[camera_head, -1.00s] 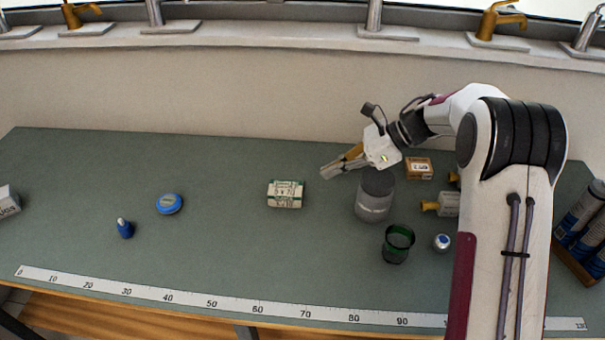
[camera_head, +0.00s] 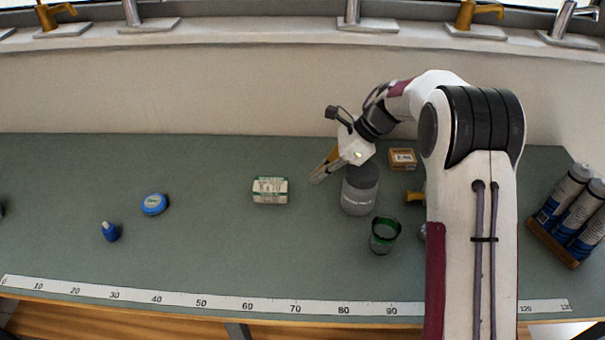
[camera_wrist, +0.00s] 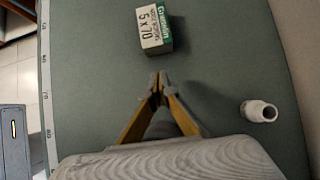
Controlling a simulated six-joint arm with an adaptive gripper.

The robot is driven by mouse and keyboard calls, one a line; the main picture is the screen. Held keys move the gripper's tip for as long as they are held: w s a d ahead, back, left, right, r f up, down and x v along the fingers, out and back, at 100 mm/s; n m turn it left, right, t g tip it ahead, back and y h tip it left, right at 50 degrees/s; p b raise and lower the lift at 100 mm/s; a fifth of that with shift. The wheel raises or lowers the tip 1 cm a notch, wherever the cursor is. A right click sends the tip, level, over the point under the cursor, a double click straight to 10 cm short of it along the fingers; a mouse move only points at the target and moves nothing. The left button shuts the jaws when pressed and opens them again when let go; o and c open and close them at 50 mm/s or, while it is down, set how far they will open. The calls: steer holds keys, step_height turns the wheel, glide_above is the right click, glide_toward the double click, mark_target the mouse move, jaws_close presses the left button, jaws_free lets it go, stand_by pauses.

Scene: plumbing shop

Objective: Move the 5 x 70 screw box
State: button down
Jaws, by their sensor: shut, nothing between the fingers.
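The 5 x 70 screw box (camera_head: 270,190) is a small white and green carton lying on the green bench top, left of my gripper. Its "5 x 70" label reads clearly in the wrist view (camera_wrist: 154,28), just beyond the fingertips. My gripper (camera_head: 316,180) is shut and empty, pointing down and left, apart from the box. In the wrist view its fingertips (camera_wrist: 158,80) meet, with a gap between them and the box.
A grey-lidded jar (camera_head: 360,192) stands close by my gripper, with a green cup (camera_head: 384,236) in front. An orange box (camera_head: 402,159) and cartridges (camera_head: 570,215) are right. A blue round tin (camera_head: 154,204) and blue bottle (camera_head: 111,232) are left.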

mark_target(272, 185)
steer(key=a, duration=1.1)
steer(key=shift+a, duration=0.1)
steer(key=shift+a+f, duration=0.2)
steer(key=shift+f, duration=0.6)
steer(key=shift+s+d+f, duration=0.1)
steer(key=shift+d+f, duration=0.1)
steer(key=shift+d, duration=0.4)
steer(key=shift+d+f, duration=0.1)
steer(key=shift+d, duration=2.85)
steer(key=shift+a+r, duration=0.1)
steer(key=shift+r, duration=0.8)
